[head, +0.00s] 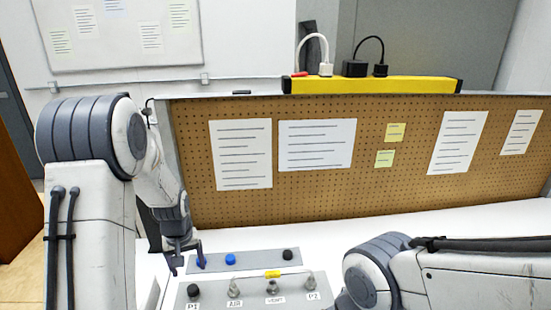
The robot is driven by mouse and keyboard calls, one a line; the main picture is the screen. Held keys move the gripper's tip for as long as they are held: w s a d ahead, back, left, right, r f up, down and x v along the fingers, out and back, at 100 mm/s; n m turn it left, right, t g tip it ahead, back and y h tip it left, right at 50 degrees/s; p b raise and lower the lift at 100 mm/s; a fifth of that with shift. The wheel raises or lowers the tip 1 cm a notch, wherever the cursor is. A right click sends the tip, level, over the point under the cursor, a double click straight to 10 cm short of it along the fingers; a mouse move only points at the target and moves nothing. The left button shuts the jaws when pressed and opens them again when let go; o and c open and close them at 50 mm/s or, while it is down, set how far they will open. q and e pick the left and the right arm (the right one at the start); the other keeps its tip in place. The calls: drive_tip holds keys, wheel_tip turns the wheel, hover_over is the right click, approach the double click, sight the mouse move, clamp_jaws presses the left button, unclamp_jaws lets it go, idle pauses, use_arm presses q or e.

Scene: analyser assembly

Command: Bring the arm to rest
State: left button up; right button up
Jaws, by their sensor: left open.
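My left arm comes in from the left, and its gripper (187,263) hangs low over the white bench at the left end of the grey panels. Its jaws are open and I see nothing between them. One finger overlaps the left end of the rear panel in the picture; I cannot tell if it touches. My right arm reaches in at the lower right, bent over the bench. Its gripper is out of the picture.
A grey rear panel (262,261) carries blue and black knobs. The front panel (245,293) has a black knob, metal fittings, a yellow part (272,274) and labels. A pegboard (370,190) with papers stands behind, a yellow power strip (390,86) on top. The bench's right rear (480,222) is clear.

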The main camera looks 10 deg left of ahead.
use_arm(q)
drive_tip(key=s+d+r+m, duration=0.3)
drive_tip(key=s+d+r, duration=0.1)
drive_tip(key=d, duration=0.5)
drive_tip(key=s+d+r+m, duration=0.3)
drive_tip(key=s+d+r, duration=0.15)
drive_tip(key=d, duration=0.45)
drive_tip(key=s+d+r+m, duration=0.2)
drive_tip(key=s+d+m, duration=0.1)
drive_tip(key=s, duration=0.5)
drive_tip(key=s+d+r+m+g+h, duration=0.1)
drive_tip(key=s+d+r+m, duration=0.1)
drive_tip(key=s+d+m, duration=0.2)
drive_tip(key=s+d, duration=0.1)
drive_tip(key=s, duration=0.2)
drive_tip(key=shift+s+h, duration=0.3)
drive_tip(key=shift+s, duration=0.1)
